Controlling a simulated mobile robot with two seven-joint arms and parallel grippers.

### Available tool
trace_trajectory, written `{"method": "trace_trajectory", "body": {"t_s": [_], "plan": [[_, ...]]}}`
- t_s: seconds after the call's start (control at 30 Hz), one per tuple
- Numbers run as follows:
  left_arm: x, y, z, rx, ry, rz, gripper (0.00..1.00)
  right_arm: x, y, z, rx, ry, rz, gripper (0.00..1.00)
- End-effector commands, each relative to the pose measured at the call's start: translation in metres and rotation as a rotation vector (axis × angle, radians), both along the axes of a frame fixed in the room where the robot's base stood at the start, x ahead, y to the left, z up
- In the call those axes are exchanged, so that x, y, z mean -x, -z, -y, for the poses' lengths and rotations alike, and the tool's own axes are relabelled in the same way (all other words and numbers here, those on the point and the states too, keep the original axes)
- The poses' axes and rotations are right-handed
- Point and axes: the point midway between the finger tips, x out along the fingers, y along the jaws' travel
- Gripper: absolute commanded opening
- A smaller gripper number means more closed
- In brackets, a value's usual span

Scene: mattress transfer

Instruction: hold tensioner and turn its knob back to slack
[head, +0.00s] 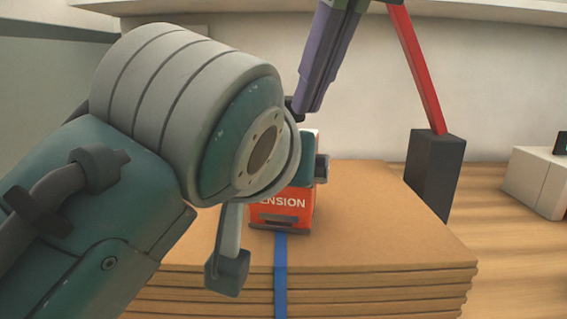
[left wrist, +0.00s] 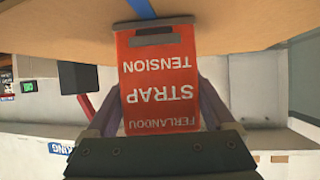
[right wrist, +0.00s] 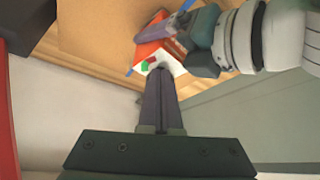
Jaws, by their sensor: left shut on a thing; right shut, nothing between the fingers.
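The orange-red tensioner (head: 290,212) stands on a brown stack, its label facing the head camera and partly hidden by my left arm. It fills the middle of the left wrist view (left wrist: 158,62), where the label is upside down. My left gripper (left wrist: 158,95) is shut on it, a finger along each side. My right gripper (head: 306,98) is shut and empty above and behind it. In the right wrist view its closed fingers (right wrist: 159,75) point at the tensioner (right wrist: 155,50), near a white face with green and red marks. I cannot make out the knob clearly.
The layered brown stack (head: 400,235) carries a blue strap (head: 281,265) down its front. A dark post (head: 434,172) with a slanted red bar (head: 417,70) stands behind right. A white box (head: 537,182) lies far right. My left arm blocks much of the head view's left.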

Motion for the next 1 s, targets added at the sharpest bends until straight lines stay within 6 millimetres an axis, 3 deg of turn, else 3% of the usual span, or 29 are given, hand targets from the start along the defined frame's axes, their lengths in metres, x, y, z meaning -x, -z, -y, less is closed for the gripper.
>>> {"method": "trace_trajectory", "body": {"t_s": [0.5, 0.93, 0.97, 1.0], "plan": [[-0.001, -0.003, -0.001, 0.001, -0.003, 0.007, 0.00, 0.001, -0.055, 0.000, 0.001, -0.002, -0.002, 0.00], [-0.001, -0.003, -0.001, 0.002, -0.004, 0.007, 0.00, 0.002, -0.060, 0.000, 0.000, -0.003, -0.003, 0.00], [-0.001, -0.003, -0.001, 0.002, -0.004, 0.007, 0.90, 0.002, -0.060, 0.000, 0.000, -0.003, -0.003, 0.00], [-0.001, -0.002, -0.001, 0.002, -0.004, 0.007, 0.94, 0.002, -0.060, 0.000, 0.000, -0.003, -0.003, 0.00]]}}
